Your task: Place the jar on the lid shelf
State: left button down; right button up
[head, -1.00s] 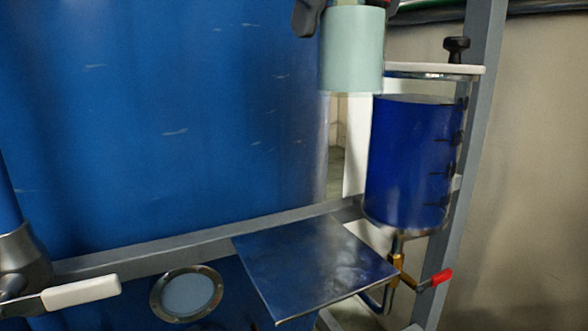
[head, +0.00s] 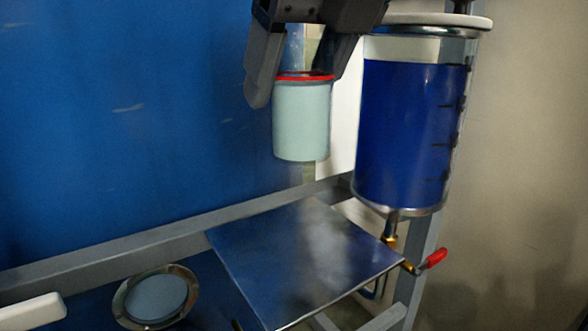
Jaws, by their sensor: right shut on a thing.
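The jar (head: 302,122) is a pale grey-green cylinder with a red rim at its top. It hangs upright in the upper middle of the head view. My right gripper (head: 292,84) comes from above and is shut on the jar near its rim. A flat, dark, shiny metal shelf (head: 290,262) lies below the jar, with a clear gap between them. The shelf's top is bare. My left gripper is not in view.
A glass vessel of blue liquid (head: 408,135) stands close to the right of the jar, with a red-handled valve (head: 431,259) below it. A big blue tank (head: 120,110) is behind on the left. A round port (head: 156,297) and a white handle (head: 32,312) lie lower left.

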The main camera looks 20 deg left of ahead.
aim_at(318, 125)
notch_tip(318, 125, down, 10)
jog(key=shift+r+b, duration=0.15)
jog(key=shift+b, duration=0.25)
jog(key=shift+f, duration=0.2)
jog(key=shift+f, duration=0.1)
jog(key=o, duration=0.7)
jog(key=shift+f, duration=0.15)
jog(key=o, duration=0.5)
jog(key=shift+r, duration=0.3)
jog(key=v, duration=1.2)
